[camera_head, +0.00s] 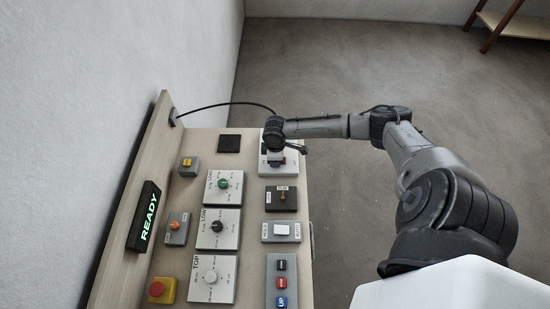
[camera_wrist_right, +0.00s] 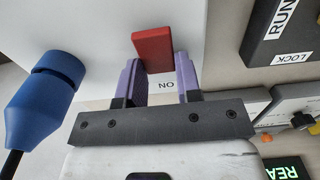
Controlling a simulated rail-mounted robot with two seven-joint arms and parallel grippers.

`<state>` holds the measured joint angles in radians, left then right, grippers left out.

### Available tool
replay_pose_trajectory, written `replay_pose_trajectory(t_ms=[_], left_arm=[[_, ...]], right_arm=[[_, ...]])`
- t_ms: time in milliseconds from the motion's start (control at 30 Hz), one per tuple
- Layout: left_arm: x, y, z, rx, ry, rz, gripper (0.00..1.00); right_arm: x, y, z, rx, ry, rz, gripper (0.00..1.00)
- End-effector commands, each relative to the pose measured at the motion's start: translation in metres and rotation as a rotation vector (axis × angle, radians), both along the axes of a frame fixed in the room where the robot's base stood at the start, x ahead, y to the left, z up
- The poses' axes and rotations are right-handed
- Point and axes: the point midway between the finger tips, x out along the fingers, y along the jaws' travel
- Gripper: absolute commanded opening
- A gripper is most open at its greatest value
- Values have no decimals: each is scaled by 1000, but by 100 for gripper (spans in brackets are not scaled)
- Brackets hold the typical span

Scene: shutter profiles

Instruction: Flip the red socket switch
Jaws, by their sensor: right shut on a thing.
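The white socket box (camera_head: 264,169) sits at the far right corner of the panel in the head view, mostly under my right gripper (camera_head: 278,156). In the right wrist view, the red switch (camera_wrist_right: 152,49) stands out from the white box face (camera_wrist_right: 105,30), with an upside-down "ON" label beside it. My right gripper (camera_wrist_right: 157,75) has its purple fingers on either side of the red switch and is shut on it. The exact finger contact is hard to see. My left gripper is not in view.
A blue plug (camera_wrist_right: 45,95) with a black cable is close beside the gripper. A black RUN/LOCK box (camera_head: 282,198) is next to the socket box. Several dials and switches cover the panel, with a red emergency button (camera_head: 157,289) and a READY display (camera_head: 145,216).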

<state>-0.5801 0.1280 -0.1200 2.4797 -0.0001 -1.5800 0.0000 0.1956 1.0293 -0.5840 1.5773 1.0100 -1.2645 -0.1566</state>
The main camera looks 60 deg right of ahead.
Motion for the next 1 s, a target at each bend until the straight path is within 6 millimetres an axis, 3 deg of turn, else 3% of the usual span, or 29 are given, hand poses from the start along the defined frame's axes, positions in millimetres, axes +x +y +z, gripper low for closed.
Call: replay_pose_trajectory(t_ms=[333,600,933,967,1000], left_arm=[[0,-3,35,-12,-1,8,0],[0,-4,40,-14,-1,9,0],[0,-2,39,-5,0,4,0],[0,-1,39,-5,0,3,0],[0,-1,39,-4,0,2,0]], right_arm=[[-7,-2,6,106,-202,0,8],[-7,-3,5,159,-314,0,8],[-6,-3,5,163,-324,0,8],[-6,-3,5,162,-324,0,34],[-6,-3,5,162,-324,0,38]])
